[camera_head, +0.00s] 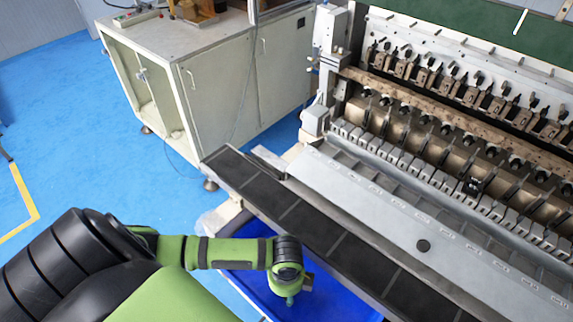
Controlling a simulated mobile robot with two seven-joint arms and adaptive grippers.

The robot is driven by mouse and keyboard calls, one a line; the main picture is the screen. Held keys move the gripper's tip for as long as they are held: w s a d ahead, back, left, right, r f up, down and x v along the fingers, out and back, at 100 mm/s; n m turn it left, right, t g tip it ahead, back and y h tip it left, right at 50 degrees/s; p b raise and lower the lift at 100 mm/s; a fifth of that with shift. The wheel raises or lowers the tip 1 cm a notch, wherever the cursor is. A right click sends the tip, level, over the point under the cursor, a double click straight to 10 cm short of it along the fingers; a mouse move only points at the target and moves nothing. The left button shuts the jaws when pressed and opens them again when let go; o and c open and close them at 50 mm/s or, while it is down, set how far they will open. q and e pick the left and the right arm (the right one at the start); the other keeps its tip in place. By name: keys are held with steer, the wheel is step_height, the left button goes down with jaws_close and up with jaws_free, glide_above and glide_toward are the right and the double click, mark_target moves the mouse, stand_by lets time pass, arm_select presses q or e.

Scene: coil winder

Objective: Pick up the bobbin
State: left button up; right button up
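My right gripper is not in view.
A dark segmented ledge (300,215) runs along the winder's front, between my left wrist and the cover. A blue bin (338,291) is below my wrist. Rows of winding heads (450,130) stand behind the cover. A cream cabinet (215,75) stands at the back left. Blue floor lies open at left.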

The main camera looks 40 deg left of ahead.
arm_select(q)
steer(key=shift+w+r, duration=0.1)
steer(key=shift+r, duration=0.3)
step_height(320, 180, up, 2)
steer(key=shift+r+b, duration=0.25)
steer(key=shift+b, duration=0.1)
steer(key=d+r+b, duration=0.1)
steer(key=d+r, duration=0.2)
steer(key=d, duration=0.3)
steer(key=s+d+r+b, duration=0.1)
steer(key=d+r, duration=0.3)
steer(key=d, duration=0.1)
steer(key=shift+s+d, duration=0.15)
steer(key=shift+d, duration=0.2)
